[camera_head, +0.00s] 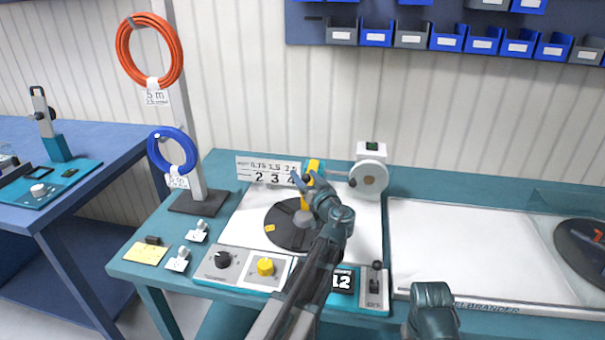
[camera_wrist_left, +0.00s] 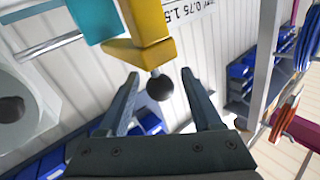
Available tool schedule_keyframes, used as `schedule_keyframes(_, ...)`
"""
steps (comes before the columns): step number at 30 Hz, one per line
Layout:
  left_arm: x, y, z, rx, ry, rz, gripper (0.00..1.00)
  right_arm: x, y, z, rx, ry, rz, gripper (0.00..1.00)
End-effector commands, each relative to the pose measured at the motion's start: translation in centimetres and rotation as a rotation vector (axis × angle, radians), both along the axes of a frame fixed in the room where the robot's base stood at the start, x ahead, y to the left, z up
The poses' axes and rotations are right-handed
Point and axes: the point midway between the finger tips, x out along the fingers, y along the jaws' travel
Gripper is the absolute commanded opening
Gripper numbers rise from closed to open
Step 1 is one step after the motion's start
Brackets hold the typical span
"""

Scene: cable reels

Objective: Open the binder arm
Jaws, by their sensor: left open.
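The yellow binder arm (camera_head: 314,165) stands at the back of the coiling station, behind the dark round reel plate (camera_head: 283,226). In the left wrist view the yellow arm (camera_wrist_left: 150,38) ends in a black ball knob (camera_wrist_left: 160,87). My left gripper (camera_head: 307,180) is open at the binder arm. In the left wrist view, the knob appears between the two spread fingers of my left gripper (camera_wrist_left: 160,75), with space on both sides. I cannot tell its exact depth between them. In the head view the knob is hidden. My right gripper's fingers do not show.
A white wheel-shaped unit (camera_head: 369,177) stands right of the binder arm. A number plate (camera_head: 262,170) is behind the reel plate. A post with blue cable (camera_head: 172,153) stands left. The white panel (camera_head: 460,245) at right is bare.

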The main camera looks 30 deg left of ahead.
Motion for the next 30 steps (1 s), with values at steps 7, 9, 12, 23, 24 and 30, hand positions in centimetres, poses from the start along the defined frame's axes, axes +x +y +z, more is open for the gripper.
schedule_keyframes(7, 1.4, 1.5, 0.0, 0.0, 0.0, 0.0, 0.66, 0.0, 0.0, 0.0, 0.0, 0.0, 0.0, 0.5)
schedule_keyframes(9, 1.4, 1.6, 0.0, 0.0, 0.0, 0.0, 0.66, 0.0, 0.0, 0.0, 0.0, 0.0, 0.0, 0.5)
schedule_keyframes(12, 1.4, 1.6, 0.0, 0.0, 0.0, 0.0, 0.66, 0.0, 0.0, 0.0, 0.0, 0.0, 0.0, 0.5)
schedule_keyframes(23, 1.4, 1.6, 0.0, 0.0, 0.0, 0.0, 0.3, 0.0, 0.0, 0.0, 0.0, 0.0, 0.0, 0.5)
schedule_keyframes(24, 1.4, 1.6, 0.0, 0.0, 0.0, 0.0, 0.23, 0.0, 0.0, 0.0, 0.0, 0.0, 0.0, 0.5)
schedule_keyframes(30, 1.4, 1.6, 0.0, 0.0, 0.0, 0.0, 0.0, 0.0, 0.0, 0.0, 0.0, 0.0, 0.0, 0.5)
